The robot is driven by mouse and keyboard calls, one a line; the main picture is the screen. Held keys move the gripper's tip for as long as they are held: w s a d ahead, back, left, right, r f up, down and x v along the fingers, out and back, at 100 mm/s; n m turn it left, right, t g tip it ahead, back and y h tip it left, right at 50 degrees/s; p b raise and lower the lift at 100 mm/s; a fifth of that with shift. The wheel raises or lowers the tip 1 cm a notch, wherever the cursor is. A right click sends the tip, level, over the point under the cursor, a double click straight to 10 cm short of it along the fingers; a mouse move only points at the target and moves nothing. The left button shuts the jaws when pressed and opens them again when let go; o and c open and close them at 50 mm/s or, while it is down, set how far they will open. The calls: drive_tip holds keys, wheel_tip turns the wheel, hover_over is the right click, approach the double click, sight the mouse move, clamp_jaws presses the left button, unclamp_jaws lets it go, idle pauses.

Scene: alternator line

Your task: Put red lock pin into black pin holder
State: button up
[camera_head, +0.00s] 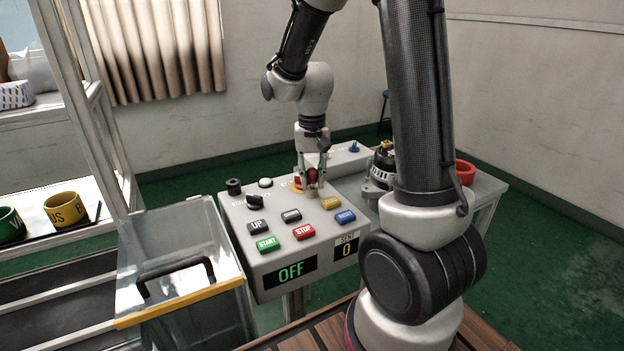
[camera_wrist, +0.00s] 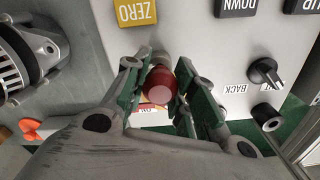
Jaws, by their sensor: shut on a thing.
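The red lock pin (camera_head: 312,176) has a round red head and is between the fingers of my gripper (camera_head: 313,172), over the back part of the grey control panel (camera_head: 255,230). In the wrist view the red head (camera_wrist: 160,84) sits between the green-padded fingers (camera_wrist: 155,95), which are shut on it. A short pale cylinder shows just beside the head; I cannot tell whether the pin stands in it. The black pin holder (camera_head: 234,186) is a short black cylinder at the panel's back left corner. It also shows in the wrist view (camera_wrist: 267,116), right of my gripper, apart from it.
A black rotary knob (camera_head: 254,201) and a white button (camera_head: 265,183) stand near the holder. Coloured buttons cover the panel front; its displays read OFF and 0. An alternator (camera_head: 381,170) stands right of the panel. A clear bin (camera_head: 190,240) is at the left.

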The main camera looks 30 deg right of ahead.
sight(312, 169)
wheel_tip(312, 169, up, 14)
idle(0.6)
drive_tip(key=shift+r, duration=0.1)
